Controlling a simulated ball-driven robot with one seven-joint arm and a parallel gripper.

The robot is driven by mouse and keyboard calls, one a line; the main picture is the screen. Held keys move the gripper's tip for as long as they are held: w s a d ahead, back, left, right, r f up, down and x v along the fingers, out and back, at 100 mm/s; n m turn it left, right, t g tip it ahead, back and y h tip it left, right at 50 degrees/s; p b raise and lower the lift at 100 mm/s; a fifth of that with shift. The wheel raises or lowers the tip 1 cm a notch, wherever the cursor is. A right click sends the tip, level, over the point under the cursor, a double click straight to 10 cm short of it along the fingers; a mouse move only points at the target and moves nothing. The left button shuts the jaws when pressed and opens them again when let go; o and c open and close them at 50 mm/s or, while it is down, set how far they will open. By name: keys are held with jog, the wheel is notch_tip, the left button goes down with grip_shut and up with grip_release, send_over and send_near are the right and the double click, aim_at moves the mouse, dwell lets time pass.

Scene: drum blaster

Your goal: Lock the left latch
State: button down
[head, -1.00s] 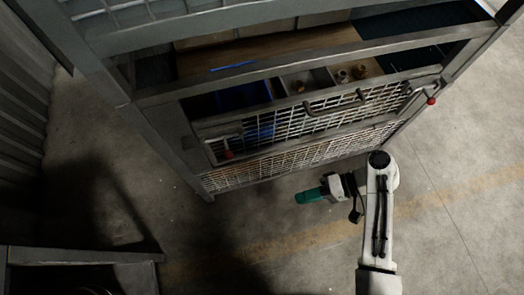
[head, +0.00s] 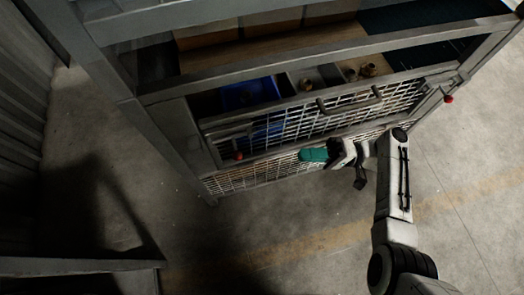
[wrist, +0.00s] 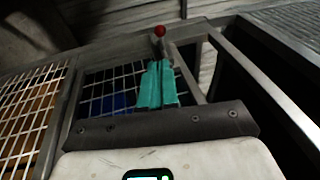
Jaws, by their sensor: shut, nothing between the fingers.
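The left latch (head: 239,156) is a small grey lever with a red ball on its end, at the left end of the mesh gate. Its red ball (wrist: 159,31) also shows in the wrist view, just beyond the fingertips. My gripper (head: 305,155), with teal fingers, is in front of the mesh, to the right of the left latch and apart from it. In the wrist view the fingers (wrist: 158,72) are together and empty, pointing toward the red ball. Part of the latch lever is hidden behind the fingertips in that view.
The mesh gate (head: 270,133) has a bar handle (head: 350,102) at its top. A right latch with a red ball (head: 448,99) is at its far right. A blue bin (head: 243,96) stands behind the gate. A grey frame (head: 85,266) stands at lower left. The floor (head: 290,215) in front is clear.

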jog(key=p+x, duration=0.2)
jog(key=x, duration=1.2)
jog(key=shift+f, duration=0.1)
jog(key=shift+s+a, duration=0.25)
jog(key=shift+a, duration=0.75)
jog(key=shift+s+a, duration=0.3)
jog(key=shift+a, duration=0.65)
